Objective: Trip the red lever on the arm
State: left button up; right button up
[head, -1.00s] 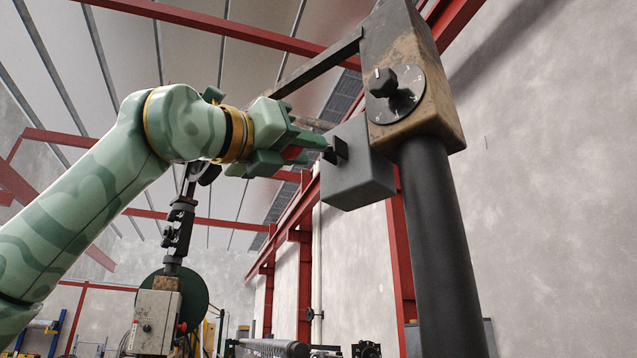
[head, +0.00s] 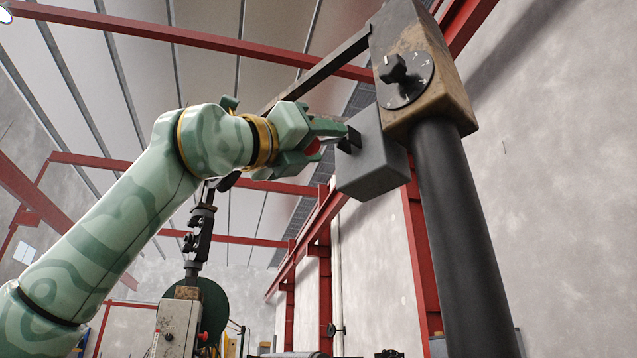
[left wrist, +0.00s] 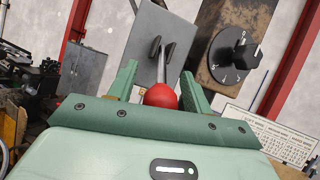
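The lever is a metal rod (left wrist: 160,64) with a red ball knob (left wrist: 160,96). It sticks out of a slotted black bracket (left wrist: 169,48) on a grey box (head: 372,160). The box hangs beside a worn brown-grey arm head (head: 429,75) on a dark post. My left gripper (head: 322,148) is at the lever, its fingers open on either side of the knob. In the left wrist view, gaps show between the knob and both fingers of the gripper (left wrist: 158,68). In the head view the knob (head: 313,146) is partly hidden by the fingers. My right gripper is not in view.
A black dial (head: 405,80) with a knob sits on the arm head, close to the grey box. The thick dark post (head: 462,230) stands right of my gripper. A control box (head: 177,327) with a red button is lower left. A printed board (left wrist: 268,138) shows in the wrist view.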

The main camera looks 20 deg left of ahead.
pick_arm(q)
jog(key=shift+w+d+f, duration=0.1)
jog(key=shift+w, duration=0.1)
jog(key=shift+s, duration=0.1)
jog(key=shift+s, duration=0.1)
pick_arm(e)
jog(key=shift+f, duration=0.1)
pick_arm(q)
jog(key=b+v, duration=0.3)
jog(key=v, duration=1.3)
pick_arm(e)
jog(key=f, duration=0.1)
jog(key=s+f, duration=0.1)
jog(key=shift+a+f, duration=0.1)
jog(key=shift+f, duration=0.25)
